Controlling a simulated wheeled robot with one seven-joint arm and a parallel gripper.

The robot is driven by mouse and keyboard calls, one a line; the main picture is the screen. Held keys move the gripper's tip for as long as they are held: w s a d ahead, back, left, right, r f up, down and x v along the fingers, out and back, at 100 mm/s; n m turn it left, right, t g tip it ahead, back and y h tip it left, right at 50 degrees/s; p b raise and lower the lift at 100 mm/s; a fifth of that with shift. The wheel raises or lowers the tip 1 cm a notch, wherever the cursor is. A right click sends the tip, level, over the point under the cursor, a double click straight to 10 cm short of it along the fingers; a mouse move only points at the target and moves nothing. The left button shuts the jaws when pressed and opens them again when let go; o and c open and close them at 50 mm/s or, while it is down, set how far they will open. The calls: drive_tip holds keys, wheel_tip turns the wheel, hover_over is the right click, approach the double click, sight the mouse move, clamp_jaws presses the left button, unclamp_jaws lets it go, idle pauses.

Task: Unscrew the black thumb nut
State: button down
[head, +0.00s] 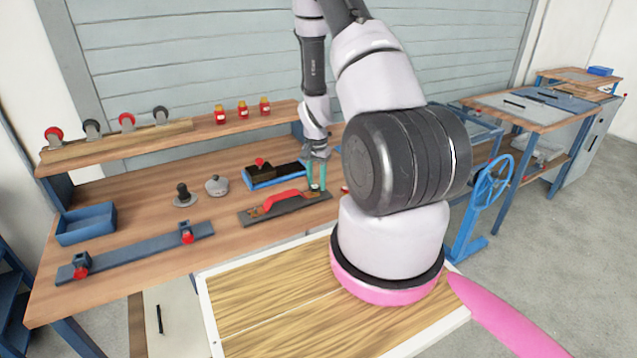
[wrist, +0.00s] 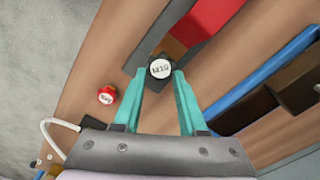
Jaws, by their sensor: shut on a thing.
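The black thumb nut (wrist: 153,80), with a white "M10" label on top, sits between the teal fingertips of my gripper (wrist: 161,76) in the wrist view. The fingers are shut on its sides. In the head view my gripper (head: 317,182) points down at the right end of a grey plate with a red handle (head: 285,200). The plate also shows in the wrist view (wrist: 180,15). I cannot tell whether the nut is still on a thread. A red nut with a white label (wrist: 107,95) is apart from the fingers, to the left in the wrist view.
A blue tray with a dark brown block (head: 274,172) lies behind the plate. A lidded pot (head: 216,185), a dark knob on a disc (head: 183,196) and a long bar with red knobs (head: 135,252) are to the left.

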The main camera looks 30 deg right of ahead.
drive_tip(key=n, duration=0.3)
drive_tip(key=a+n, duration=0.1)
drive_tip(key=n, duration=0.1)
drive_tip(key=shift+f+n, duration=0.1)
drive_tip(key=shift+n, duration=0.3)
drive_tip(key=n, duration=0.3)
drive_tip(key=shift+w+a+n, duration=0.1)
drive_tip(key=shift+a+n, duration=0.05)
drive_tip(key=shift+n, duration=0.25)
drive_tip(key=c, duration=0.5)
unclamp_jaws()
drive_tip(key=shift+w, duration=0.1)
